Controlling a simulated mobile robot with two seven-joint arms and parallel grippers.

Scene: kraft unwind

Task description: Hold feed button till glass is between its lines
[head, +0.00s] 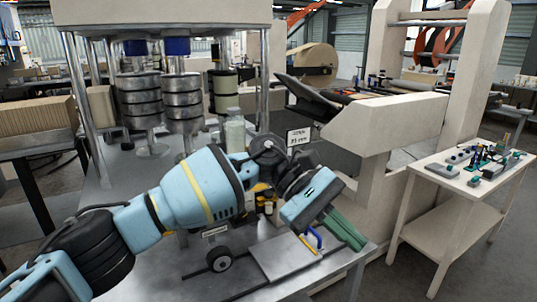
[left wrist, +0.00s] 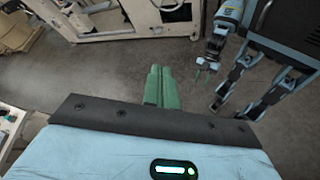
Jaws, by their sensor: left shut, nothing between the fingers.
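My left gripper (head: 345,232) reaches in over the near right corner of the metal bench in the head view. Its green fingers are shut with nothing between them; they also show in the left wrist view (left wrist: 157,86), pointing at bare floor. A clear glass jar (head: 235,131) stands behind my left forearm. I cannot make out any lines on it, nor tell whether it is the task's glass. I cannot pick out a feed button in either view; my arm hides part of the bench. My right gripper (left wrist: 206,65) hangs above the floor, too small to read.
The metal bench (head: 345,262) carries a flat plate (head: 283,256), a black wheel (head: 219,258) and small amber bottles (head: 266,203). A small written sign (head: 299,136) is beyond my wrist. A side table (head: 450,180) with tools stands right.

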